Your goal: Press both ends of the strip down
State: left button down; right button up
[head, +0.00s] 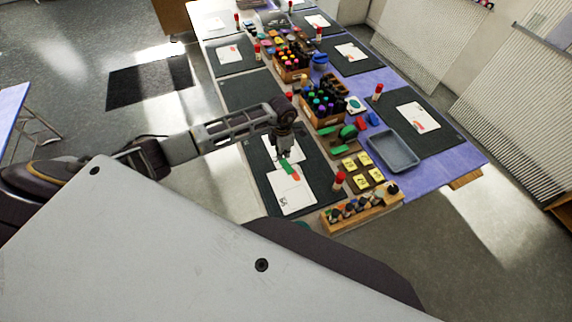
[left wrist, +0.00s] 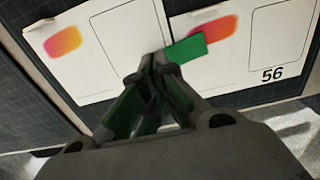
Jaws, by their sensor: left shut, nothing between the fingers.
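A short green strip (head: 287,166) lies at the adjoining edges of two white sheets on the near dark mat (head: 257,188). In the left wrist view, the strip (left wrist: 187,48) overlaps the red-orange patch of the right sheet (left wrist: 270,55), marked 56. Its other end is hidden behind my fingertips, near the left sheet (left wrist: 105,45) with a pink-orange patch. My left gripper (head: 284,154) points down at the strip, shut and empty, its fingertips (left wrist: 158,58) at the strip's left end. I cannot tell whether they touch it. My right gripper is not in view.
A red-capped glue stick (head: 339,181) stands right of the near sheet (head: 297,194). Yellow cards (head: 362,159), a grey tray (head: 393,151) and a marker crate (head: 325,112) stand farther right and back.

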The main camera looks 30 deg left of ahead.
pick_arm(q)
jog(key=shift+r+p, duration=1.1)
jog(key=shift+r, duration=0.9)
